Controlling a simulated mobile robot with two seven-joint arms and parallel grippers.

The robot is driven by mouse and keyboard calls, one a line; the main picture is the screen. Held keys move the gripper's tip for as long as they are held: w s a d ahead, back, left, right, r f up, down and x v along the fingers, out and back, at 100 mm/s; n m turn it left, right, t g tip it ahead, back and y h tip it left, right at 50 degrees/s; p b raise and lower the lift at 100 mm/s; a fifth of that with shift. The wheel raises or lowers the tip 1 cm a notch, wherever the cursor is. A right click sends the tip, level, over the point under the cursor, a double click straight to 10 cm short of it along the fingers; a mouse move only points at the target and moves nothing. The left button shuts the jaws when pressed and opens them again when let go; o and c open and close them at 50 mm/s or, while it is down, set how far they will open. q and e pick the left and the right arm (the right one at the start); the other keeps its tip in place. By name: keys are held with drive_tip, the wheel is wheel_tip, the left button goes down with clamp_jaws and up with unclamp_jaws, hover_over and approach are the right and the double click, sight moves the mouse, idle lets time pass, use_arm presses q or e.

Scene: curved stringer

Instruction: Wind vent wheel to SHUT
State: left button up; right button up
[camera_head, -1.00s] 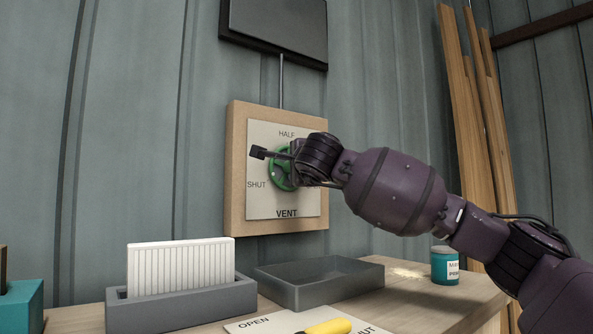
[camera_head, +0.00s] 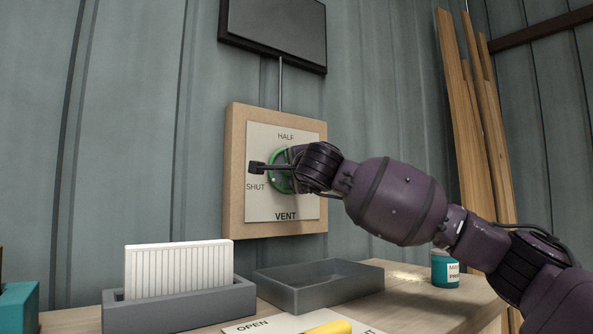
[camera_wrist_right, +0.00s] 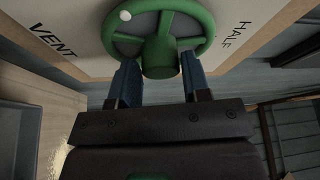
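The vent wheel (camera_head: 275,174) is green and sits on a white panel (camera_head: 262,203) marked HALF at the top, SHUT at the left and VENT at the bottom. My right gripper (camera_wrist_right: 160,75) is in front of it, with its two blue-padded fingers on either side of the green hub (camera_wrist_right: 160,58), seemingly against it. The wheel's rim also shows in the right wrist view (camera_wrist_right: 203,25), with a white knob (camera_wrist_right: 125,15) on its upper left. In the head view my gripper hides much of the wheel. My left gripper is not in view.
A dark box (camera_head: 275,32) hangs above the panel's wooden backing. On the bench stand a grey holder (camera_head: 180,303) with a white ribbed block (camera_head: 180,268), an empty grey tray (camera_head: 318,284) and a teal jar (camera_head: 445,270). Wooden planks (camera_head: 462,120) lean at right.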

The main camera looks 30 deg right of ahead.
drive_tip(key=o, duration=0.3)
drive_tip(key=r+v, duration=0.1)
drive_tip(key=v, duration=0.9)
drive_tip(key=shift+s+f+b, duration=0.3)
drive_tip(key=shift+s+f, duration=0.1)
drive_tip(key=shift+f, duration=0.15)
drive_tip(key=shift+a, duration=0.1)
